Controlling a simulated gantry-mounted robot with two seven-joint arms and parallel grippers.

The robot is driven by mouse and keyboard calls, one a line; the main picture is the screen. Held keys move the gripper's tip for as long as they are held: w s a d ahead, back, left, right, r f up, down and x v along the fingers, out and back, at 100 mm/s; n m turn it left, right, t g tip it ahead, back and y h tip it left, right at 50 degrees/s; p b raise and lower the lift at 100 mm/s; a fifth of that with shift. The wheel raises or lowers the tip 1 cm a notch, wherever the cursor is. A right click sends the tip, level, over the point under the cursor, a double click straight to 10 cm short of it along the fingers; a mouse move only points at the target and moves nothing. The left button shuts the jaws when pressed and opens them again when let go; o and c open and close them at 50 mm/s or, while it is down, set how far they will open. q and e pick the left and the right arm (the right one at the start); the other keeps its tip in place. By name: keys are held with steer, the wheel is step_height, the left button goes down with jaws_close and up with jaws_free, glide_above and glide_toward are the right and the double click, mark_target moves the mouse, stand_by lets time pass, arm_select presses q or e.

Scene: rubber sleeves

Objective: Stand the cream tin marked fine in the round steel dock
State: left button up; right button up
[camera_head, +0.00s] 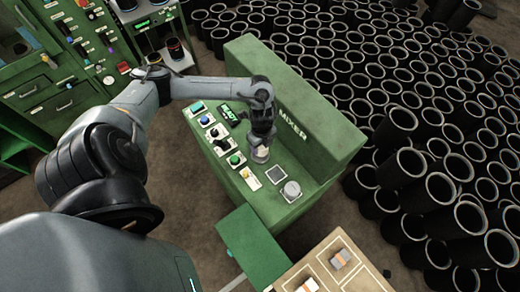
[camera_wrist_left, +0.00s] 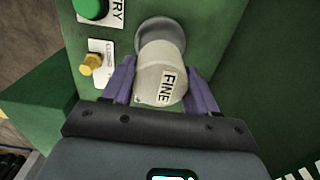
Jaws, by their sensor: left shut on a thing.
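The cream tin (camera_wrist_left: 162,78) marked FINE is between the purple fingers of my left gripper (camera_wrist_left: 160,92), which is shut on it. The round steel dock (camera_wrist_left: 163,34) is a grey ring just beyond the tin's far end, on the green machine top. The tin covers part of the dock, and I cannot tell whether it is seated inside or just over it. In the head view my left gripper (camera_head: 261,147) points down at the machine top, with the pale tin (camera_head: 260,154) low between its fingers. My right gripper is not in view.
The green mixer console (camera_head: 312,150) has a row of buttons (camera_head: 222,147) left of the gripper. A dark square pad (camera_head: 276,174) and a round grey fitting (camera_head: 291,190) lie nearer the front. A beige tray (camera_head: 370,280) holds small blocks. Many black sleeves (camera_head: 400,168) stand at right.

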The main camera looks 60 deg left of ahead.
mark_target(260, 150)
arm_select(q)
steer(key=shift+s+a+f, duration=0.1)
steer(key=shift+a+f, duration=0.15)
steer(key=shift+a, duration=0.05)
step_height(260, 150, down, 4)
steer(key=shift+r, duration=0.2)
steer(key=shift+f, duration=0.15)
steer(key=shift+f, duration=0.1)
steer(key=o, duration=1.2)
